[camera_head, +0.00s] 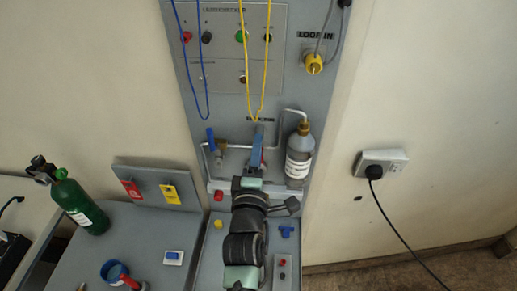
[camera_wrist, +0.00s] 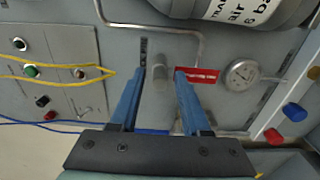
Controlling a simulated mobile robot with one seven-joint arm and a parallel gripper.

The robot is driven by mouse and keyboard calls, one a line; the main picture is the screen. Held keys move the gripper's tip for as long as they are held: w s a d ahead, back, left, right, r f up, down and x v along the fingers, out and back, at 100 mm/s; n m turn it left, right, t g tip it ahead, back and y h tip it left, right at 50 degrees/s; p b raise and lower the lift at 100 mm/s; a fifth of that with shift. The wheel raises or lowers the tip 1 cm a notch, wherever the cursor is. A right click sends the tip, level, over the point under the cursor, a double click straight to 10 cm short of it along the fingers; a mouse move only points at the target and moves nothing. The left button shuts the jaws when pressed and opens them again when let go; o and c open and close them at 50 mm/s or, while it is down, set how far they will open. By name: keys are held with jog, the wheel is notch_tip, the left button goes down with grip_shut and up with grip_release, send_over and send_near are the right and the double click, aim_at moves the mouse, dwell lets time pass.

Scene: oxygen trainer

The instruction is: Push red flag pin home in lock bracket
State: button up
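My gripper (camera_wrist: 160,72) is open in the wrist view. Its two blue fingers point at the grey wall panel, apart from each other. A grey cylindrical post (camera_wrist: 158,72) shows in the gap between them; I cannot tell whether a finger touches it. A red flag with white lettering (camera_wrist: 203,74) lies beside the right finger, which partly covers it. The pin's shaft and the lock bracket cannot be made out clearly. In the head view my gripper (camera_head: 257,145) is at the lower panel, and my arm hides much of what is below it.
A grey bottle (camera_head: 300,155) stands right of my gripper. A gauge (camera_wrist: 241,75) is beyond the flag. A yellow cable loop (camera_head: 262,90) and blue cable loop (camera_head: 205,90) hang above. Red tag (camera_head: 131,189), yellow tag (camera_head: 169,192) and green cylinder (camera_head: 78,203) are left.

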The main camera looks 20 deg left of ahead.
grip_shut()
jog(key=shift+s, duration=0.1)
jog(key=p+v, duration=0.1)
jog(key=v, duration=0.6)
jog(key=shift+s+p, duration=0.35)
dwell(1.0)
jog(key=shift+d, duration=0.15)
